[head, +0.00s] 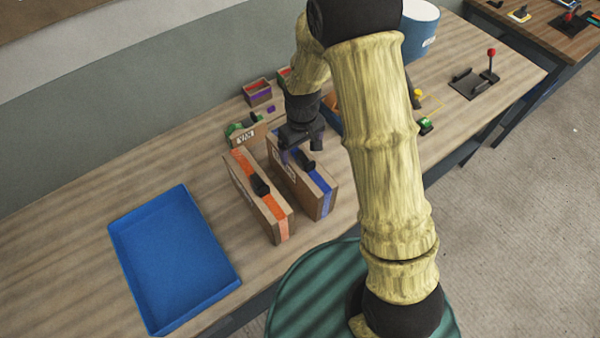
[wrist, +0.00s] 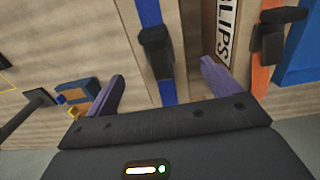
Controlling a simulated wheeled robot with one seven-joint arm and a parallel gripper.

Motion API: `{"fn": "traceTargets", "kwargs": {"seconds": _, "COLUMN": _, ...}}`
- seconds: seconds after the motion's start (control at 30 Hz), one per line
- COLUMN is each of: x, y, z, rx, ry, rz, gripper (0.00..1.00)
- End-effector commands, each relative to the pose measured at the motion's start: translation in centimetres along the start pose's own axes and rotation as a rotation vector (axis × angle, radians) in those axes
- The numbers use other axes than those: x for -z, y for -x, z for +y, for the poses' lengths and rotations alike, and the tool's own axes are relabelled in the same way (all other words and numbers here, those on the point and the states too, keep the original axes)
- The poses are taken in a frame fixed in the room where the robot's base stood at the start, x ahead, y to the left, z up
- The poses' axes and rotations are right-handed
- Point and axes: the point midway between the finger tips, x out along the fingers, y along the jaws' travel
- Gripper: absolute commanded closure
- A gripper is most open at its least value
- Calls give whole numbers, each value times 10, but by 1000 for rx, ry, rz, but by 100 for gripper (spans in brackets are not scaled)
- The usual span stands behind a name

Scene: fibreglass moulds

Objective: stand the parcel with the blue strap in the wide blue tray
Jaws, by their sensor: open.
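The parcel with the blue strap (head: 314,198) stands upright on the bench, with a black handle on top. It also shows in the wrist view (wrist: 187,50), its handle lying between my finger lines. My gripper (head: 299,149) is open and empty above this parcel; its purple fingers sit on either side of the handle in the wrist view (wrist: 160,88). Whether the fingertips reach down to the handle I cannot tell. The wide blue tray (head: 175,265) lies flat and empty at the left front of the bench.
A parcel with an orange strap (head: 246,190) stands close beside the blue-strapped one, on the tray side. A smaller parcel with a green strap (head: 243,138) stands behind. Small bins (head: 258,96) are at the back; a red-knobbed lever (head: 490,66) is at the right.

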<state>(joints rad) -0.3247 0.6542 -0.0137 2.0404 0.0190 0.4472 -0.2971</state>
Motion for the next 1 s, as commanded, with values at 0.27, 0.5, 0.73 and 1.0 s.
{"fn": "traceTargets", "kwargs": {"seconds": 0.27, "x": 2, "y": -13, "z": -1, "rx": 1, "ry": 0, "rz": -3, "gripper": 11}}
{"fn": "traceTargets", "kwargs": {"seconds": 0.5, "x": 4, "y": -39, "z": -2, "rx": 1, "ry": -1, "rz": -3, "gripper": 11}}
{"fn": "traceTargets", "kwargs": {"seconds": 0.73, "x": 5, "y": -52, "z": -2, "rx": 0, "ry": 0, "rz": 1, "gripper": 11}}
{"fn": "traceTargets", "kwargs": {"seconds": 1.0, "x": 4, "y": -52, "z": -2, "rx": 0, "ry": 0, "rz": 1, "gripper": 11}}
